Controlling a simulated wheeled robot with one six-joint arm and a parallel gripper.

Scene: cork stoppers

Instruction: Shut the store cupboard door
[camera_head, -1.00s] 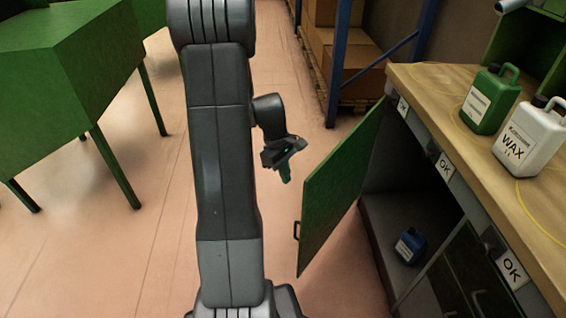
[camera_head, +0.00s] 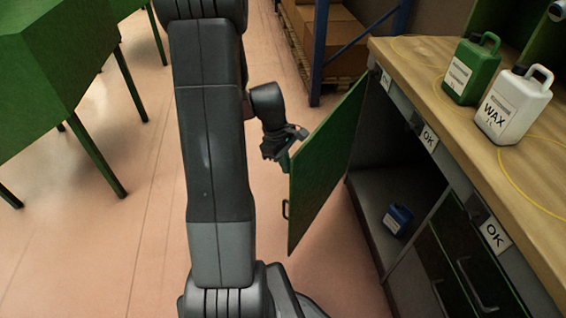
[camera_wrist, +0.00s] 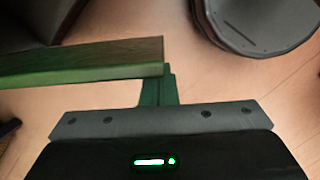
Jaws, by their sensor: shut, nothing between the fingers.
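The green store cupboard door (camera_head: 325,170) stands open, swung out from the workbench, with a dark handle (camera_head: 285,209) near its free edge. My gripper (camera_head: 286,162) is shut and empty, on the outer side of the door near its upper free corner. In the wrist view the door's top edge (camera_wrist: 85,60) runs in from the left and ends close to my green fingers (camera_wrist: 158,88). I cannot tell whether they touch it. The cupboard opening (camera_head: 400,170) shows behind the door, with a blue container (camera_head: 398,220) inside.
The wooden worktop (camera_head: 430,95) carries a green canister (camera_head: 468,72) and a white WAX canister (camera_head: 512,108). Closed drawer fronts (camera_head: 465,255) are at the lower right. A green table (camera_head: 60,60) stands left. A blue rack (camera_head: 320,50) is behind. The floor (camera_head: 110,240) at left is clear.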

